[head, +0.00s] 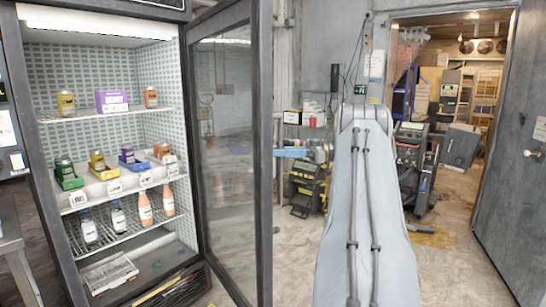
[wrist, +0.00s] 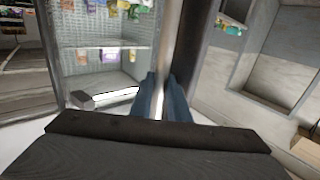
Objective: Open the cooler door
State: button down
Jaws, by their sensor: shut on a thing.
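The cooler (head: 185,60) stands at the left in the head view with its lit, stocked inside exposed. Its dark-framed glass door (head: 262,150) is swung wide open, toward me and to the right of the opening. My gripper (head: 280,152) reaches from the right to the door's outer side; its fingertips are partly hidden by the door frame. In the wrist view the blue fingers of my gripper (wrist: 166,85) are closed around a pale upright strip of the door (wrist: 170,40). I cannot tell whether this is the handle or the frame edge.
Shelves hold bottles, cartons and coloured bins (head: 100,172). A metal table (head: 12,245) stands at the left edge. Behind my arm are a yellow-black machine (head: 306,188) and an open doorway to a storeroom (head: 460,100). Some floor is clear right of the cooler door.

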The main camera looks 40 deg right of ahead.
jog(key=shift+w+d+r, duration=0.15)
jog(key=shift+w+d, duration=0.05)
jog(key=shift+d, duration=0.4)
jog(key=c, duration=1.7)
grip_release()
jog(key=shift+w, duration=0.1)
jog(key=shift+d, duration=0.1)
jog(key=b+v, duration=0.3)
jog(key=v, duration=0.5)
